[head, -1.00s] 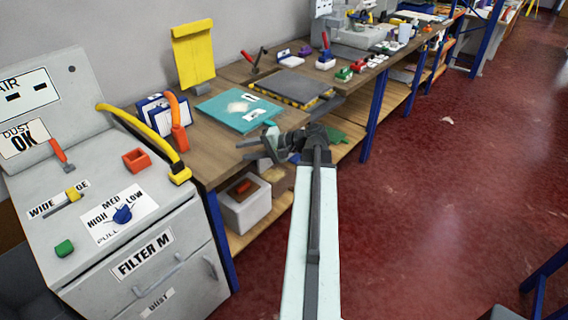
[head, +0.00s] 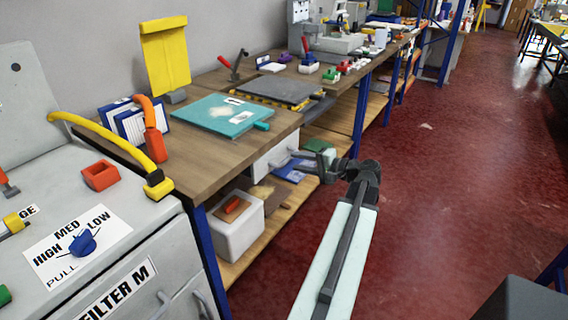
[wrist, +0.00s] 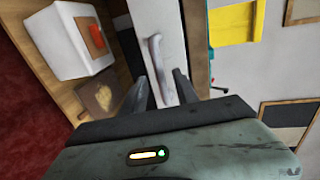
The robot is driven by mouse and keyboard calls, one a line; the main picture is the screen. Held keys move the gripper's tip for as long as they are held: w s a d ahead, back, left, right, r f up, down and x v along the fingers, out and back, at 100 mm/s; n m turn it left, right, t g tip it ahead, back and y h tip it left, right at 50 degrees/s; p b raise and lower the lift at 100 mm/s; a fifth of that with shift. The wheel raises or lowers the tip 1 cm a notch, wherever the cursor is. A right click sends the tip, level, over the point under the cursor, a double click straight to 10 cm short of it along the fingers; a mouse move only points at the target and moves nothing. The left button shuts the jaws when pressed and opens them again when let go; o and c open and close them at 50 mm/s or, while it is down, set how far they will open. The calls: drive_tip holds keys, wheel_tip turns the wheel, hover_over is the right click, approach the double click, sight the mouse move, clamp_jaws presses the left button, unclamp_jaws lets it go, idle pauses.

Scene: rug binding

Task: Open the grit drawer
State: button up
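A white drawer (head: 267,161) sits under the top of the near wooden bench; no label shows on it, so I cannot confirm that it is the grit drawer. In the wrist view, its pale front (wrist: 142,15) carries a grey bar handle (wrist: 157,58). My gripper (head: 300,161) is in front of the drawer. In the wrist view, my gripper (wrist: 162,88) has its two dark fingers apart, with the lower end of the handle between them in the picture. I cannot tell whether they touch it.
A white bin (head: 236,240) with a red item stands on the lower shelf (head: 262,238). A teal mat (head: 205,112) lies on the bench top. A grey cabinet (head: 150,255) marked FILTER M is at the left.

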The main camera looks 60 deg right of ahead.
sight(289, 160)
drive_tip(key=x, duration=0.5)
drive_tip(key=shift+b, duration=0.35)
drive_tip(key=shift+a, duration=0.1)
clamp_jaws()
idle(0.9)
